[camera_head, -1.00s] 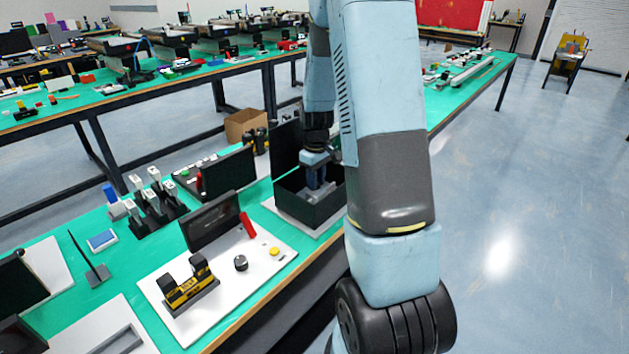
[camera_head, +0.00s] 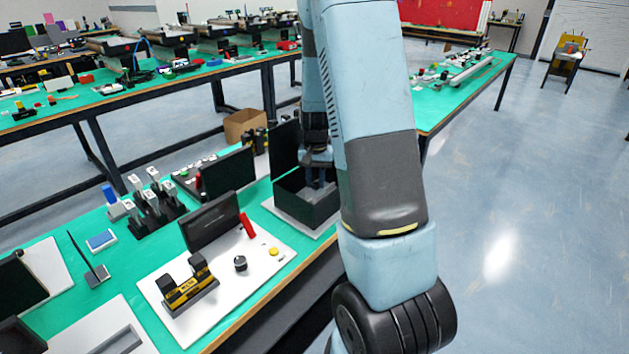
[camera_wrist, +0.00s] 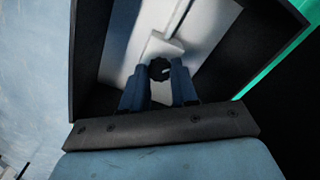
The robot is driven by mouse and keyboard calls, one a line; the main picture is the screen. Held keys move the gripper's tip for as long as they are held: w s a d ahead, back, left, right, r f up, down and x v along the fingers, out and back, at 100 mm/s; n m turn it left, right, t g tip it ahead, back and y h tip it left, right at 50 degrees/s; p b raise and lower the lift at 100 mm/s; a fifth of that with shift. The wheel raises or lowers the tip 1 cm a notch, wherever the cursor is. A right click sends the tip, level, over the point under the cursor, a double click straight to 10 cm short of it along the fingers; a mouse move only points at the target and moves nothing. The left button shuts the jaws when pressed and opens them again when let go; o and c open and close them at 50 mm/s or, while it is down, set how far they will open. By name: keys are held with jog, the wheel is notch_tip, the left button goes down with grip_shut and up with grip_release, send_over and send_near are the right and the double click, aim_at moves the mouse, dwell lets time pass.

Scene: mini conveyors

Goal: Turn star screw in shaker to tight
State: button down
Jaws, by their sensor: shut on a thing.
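The shaker is an open black box (camera_head: 308,208) on a white base at the table's right end, its lid standing up at the back. My gripper (camera_head: 318,178) reaches down into it from above. In the wrist view the box's black wall (camera_wrist: 262,48) surrounds a light interior. There the dark star screw (camera_wrist: 159,69) sits against a pale block (camera_wrist: 160,45). My gripper's two blue fingers (camera_wrist: 159,92) are on either side of the screw, shut on it. The fingers hide part of the screw, and its tightness cannot be told.
My arm crosses the middle of the head view and covers the box's right side. A white panel (camera_head: 205,312) with a yellow-black device, a knob and a yellow button lies left of the box. A black case (camera_head: 228,172) stands behind.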

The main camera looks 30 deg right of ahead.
aim_at(316, 184)
jog(key=m, duration=0.4)
jog(key=shift+s+m, duration=0.1)
jog(key=shift+m, duration=1.8)
jog(key=c, duration=0.9)
grip_release()
jog(key=shift+o, duration=0.2)
jog(key=shift+r, duration=0.1)
notch_tip(316, 184, up, 14)
jog(key=shift+f, duration=0.2)
